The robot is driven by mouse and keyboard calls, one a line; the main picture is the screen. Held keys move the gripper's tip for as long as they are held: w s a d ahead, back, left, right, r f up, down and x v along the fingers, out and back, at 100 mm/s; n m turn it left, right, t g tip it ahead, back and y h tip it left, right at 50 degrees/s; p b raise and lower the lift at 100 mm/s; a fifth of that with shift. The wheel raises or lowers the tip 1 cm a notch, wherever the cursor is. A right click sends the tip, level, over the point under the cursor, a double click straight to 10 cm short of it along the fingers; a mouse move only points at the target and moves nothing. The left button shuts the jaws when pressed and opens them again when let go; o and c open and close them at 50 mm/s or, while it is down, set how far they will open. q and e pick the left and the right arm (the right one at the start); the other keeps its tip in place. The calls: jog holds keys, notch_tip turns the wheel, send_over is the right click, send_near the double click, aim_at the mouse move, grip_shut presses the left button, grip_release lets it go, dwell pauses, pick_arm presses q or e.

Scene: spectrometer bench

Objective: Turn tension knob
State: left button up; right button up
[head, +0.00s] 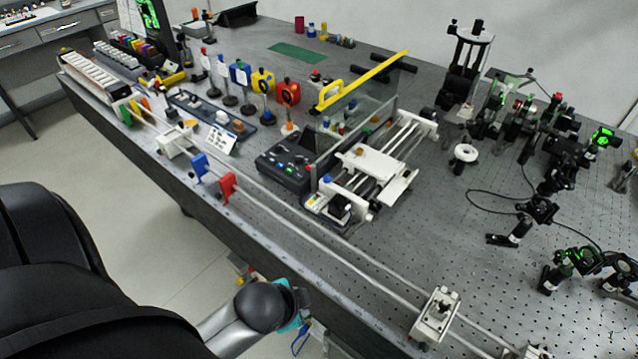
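I cannot single out the tension knob for certain. A white carriage stage (375,165) on parallel rods stands mid-bench, with small knobs on it, one of them brown. A black control box (284,163) with small dials sits just left of it. A white rail clamp (435,312) with a knob on top sits on the long rail near the front edge. A grey arm link of mine with a black joint shows at the bottom, beside the bench's front edge. Neither gripper can be made out in this view.
The long rail (310,235) runs along the front edge, with blue (200,166) and red (227,186) blocks. A yellow handle (365,78) rises behind the stage. Black optical mounts (540,208) and a cable crowd the right. Bare perforated benchtop (425,225) lies between.

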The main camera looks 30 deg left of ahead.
aim_at(327, 177)
pick_arm(q)
jog(key=w+a+r+m+t, duration=0.1)
jog(key=w+a+m, duration=0.1)
jog(key=m, duration=0.3)
jog(key=w+a+r+m+t, duration=0.2)
jog(key=w+a+m, duration=0.1)
jog(key=a+m, duration=0.2)
jog(key=w+a+r+m+t, duration=0.2)
jog(key=a+m, duration=0.1)
jog(key=m, duration=0.2)
jog(key=shift+w+a, duration=0.25)
jog(key=shift+w, duration=0.1)
jog(key=w+a+r+m+t+h, duration=0.3)
jog(key=w+a+r+m+h, duration=0.25)
jog(key=m, duration=1.15)
jog(key=shift+w+d+f+y+b, duration=0.1)
jog(key=shift+w+d+y+b, duration=0.15)
jog(key=shift+w, duration=0.7)
jog(key=shift+w+d+f+y+b, duration=0.15)
jog(key=shift+w+d+y, duration=0.15)
jog(key=shift+w, duration=0.6)
jog(key=shift+b+x, duration=0.9)
jog(key=shift+x, duration=4.05)
pick_arm(e)
jog(key=shift+w+f, duration=0.25)
jog(key=shift+f, duration=0.3)
jog(key=shift+w+f, duration=0.2)
jog(key=shift+f, duration=0.35)
pick_arm(q)
grip_shut()
